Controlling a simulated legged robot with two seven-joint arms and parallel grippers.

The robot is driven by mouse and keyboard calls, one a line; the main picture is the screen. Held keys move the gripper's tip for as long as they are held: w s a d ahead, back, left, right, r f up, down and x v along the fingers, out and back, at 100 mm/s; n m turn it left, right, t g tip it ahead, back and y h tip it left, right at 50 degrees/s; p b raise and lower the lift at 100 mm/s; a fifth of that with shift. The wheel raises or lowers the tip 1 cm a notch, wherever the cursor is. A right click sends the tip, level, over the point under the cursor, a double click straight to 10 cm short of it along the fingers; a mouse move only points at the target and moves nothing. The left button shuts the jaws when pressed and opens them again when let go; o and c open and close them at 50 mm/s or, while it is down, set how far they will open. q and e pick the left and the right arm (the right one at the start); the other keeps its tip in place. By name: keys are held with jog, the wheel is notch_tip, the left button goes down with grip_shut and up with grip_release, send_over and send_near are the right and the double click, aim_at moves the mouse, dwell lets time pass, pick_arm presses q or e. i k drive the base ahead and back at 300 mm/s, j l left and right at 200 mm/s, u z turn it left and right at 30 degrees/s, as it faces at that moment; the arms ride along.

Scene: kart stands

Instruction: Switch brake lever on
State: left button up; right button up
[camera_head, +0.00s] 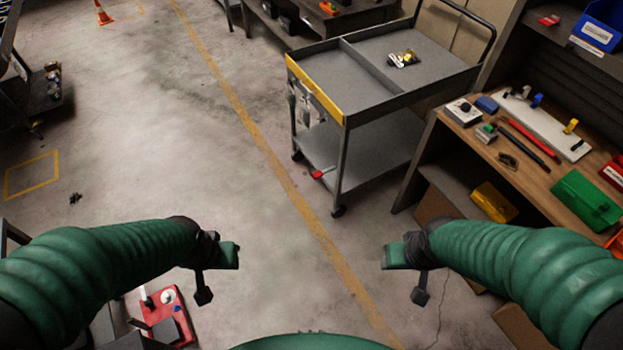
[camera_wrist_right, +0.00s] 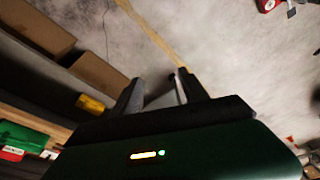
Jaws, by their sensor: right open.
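A grey two-tier cart (camera_head: 345,118) with a yellow front edge stands at upper centre. A small red lever (camera_head: 319,173) sits low at its near end, by the lower shelf; whether it is on or off cannot be told. My right gripper (camera_head: 398,256) hangs over the floor, below and apart from the cart. The right wrist view shows its two fingers apart and nothing between them (camera_wrist_right: 162,92). My left gripper (camera_head: 228,256) hangs over the floor at left centre, away from the cart; its opening cannot be made out.
A wooden workbench (camera_head: 470,140) with tools and a green bin (camera_head: 586,200) stands at right. Cardboard boxes are below it. A red-based device (camera_head: 168,312) is at lower left. An orange cone (camera_head: 103,14) stands far left. The floor in the middle is clear.

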aim_at(318, 174)
jog(key=i+l+u, duration=0.1)
jog(key=i+u, duration=0.25)
jog(key=i, duration=1.05)
